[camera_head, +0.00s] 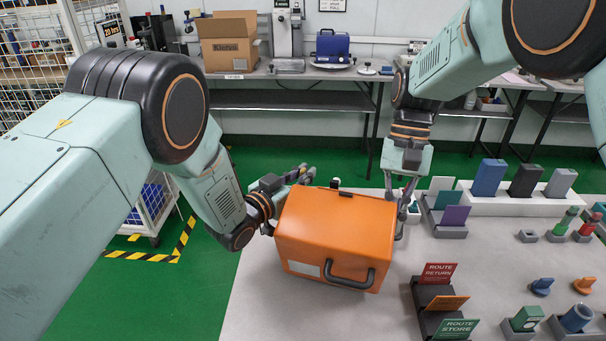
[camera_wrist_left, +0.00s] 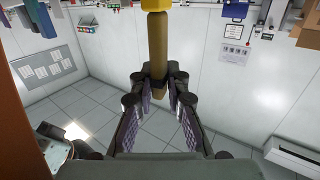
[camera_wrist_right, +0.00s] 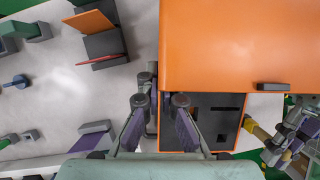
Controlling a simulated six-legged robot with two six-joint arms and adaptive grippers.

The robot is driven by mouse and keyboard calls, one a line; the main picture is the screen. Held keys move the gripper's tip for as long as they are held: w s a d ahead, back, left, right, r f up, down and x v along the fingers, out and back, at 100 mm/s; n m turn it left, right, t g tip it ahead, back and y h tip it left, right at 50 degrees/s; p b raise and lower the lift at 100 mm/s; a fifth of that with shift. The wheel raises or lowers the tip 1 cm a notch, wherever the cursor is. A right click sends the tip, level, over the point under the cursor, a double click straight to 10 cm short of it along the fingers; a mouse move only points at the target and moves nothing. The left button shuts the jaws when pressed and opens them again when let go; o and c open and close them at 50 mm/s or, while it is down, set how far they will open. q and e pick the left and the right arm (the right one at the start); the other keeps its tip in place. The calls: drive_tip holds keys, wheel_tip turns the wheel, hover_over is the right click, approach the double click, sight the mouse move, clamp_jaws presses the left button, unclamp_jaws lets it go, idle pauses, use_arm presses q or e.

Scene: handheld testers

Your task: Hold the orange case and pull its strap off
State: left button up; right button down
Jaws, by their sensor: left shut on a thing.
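The orange case (camera_head: 335,235) stands on the pale table between my grippers, its dark handle and a white label on the near side. Its orange shell (camera_wrist_right: 235,45) and dark slotted panel also show in the right wrist view. My left gripper (camera_head: 304,176) is behind the case's left rear edge. In the left wrist view the left fingers (camera_wrist_left: 158,82) are shut on a tan strap (camera_wrist_left: 158,45). A yellow strap part (camera_wrist_right: 256,130) shows beside the case in the right wrist view. My right gripper (camera_wrist_right: 162,102) has its fingers at the case's edge; whether they clamp it is unclear.
To the right stand sign holders with red, orange and green plates (camera_head: 440,300). Several coloured testers (camera_head: 488,178) stand in a white rack behind, and small knobs and stands are at the far right. The table is bare left of the sign holders, in front of the case.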

use_arm(q)
clamp_jaws()
drive_tip(key=shift+r, duration=2.55)
use_arm(e)
drive_tip(key=c, duration=1.4)
unclamp_jaws()
drive_tip(key=shift+c, duration=0.2)
